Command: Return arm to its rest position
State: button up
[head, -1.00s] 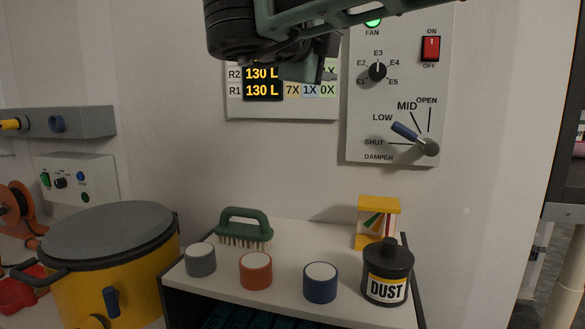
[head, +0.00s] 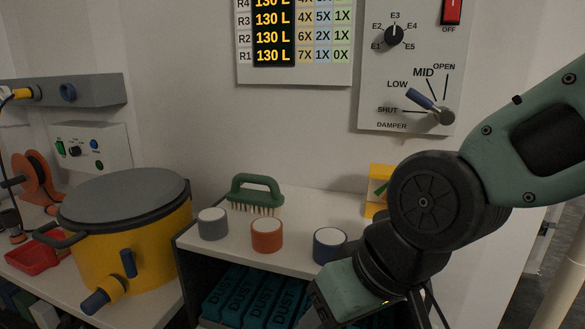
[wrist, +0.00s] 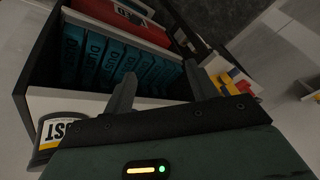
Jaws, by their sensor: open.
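My arm comes in from the right in the head view and bends down in front of the shelf top. My gripper's body shows low in the head view, with the fingertips cut off or hard to make out. In the wrist view my gripper (wrist: 160,92) has its two fingers apart with nothing between them. Beyond the fingers is the open shelf with teal DUST boxes (wrist: 105,58). The black dust canister (wrist: 60,132) shows at the left of the wrist view; my arm hides it in the head view.
The shelf top (head: 290,245) carries a green brush (head: 256,193) and grey (head: 212,224), orange (head: 267,235) and blue (head: 329,245) rolls. A yellow drum (head: 140,240) stands left. The damper panel (head: 410,75) is on the wall. A yellow holder (head: 378,185) is partly hidden.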

jog(key=s+d+f+n+g+h, duration=0.2)
jog(key=s+d+f+g+h, duration=0.15)
jog(key=s+d, duration=0.45)
notch_tip(320, 180, up, 13)
jog(key=d+p, duration=0.1)
jog(key=p, duration=1.3)
jog(key=shift+w+d+r+t, duration=0.2)
jog(key=shift+w+t, duration=0.15)
jog(key=shift+w, duration=0.05)
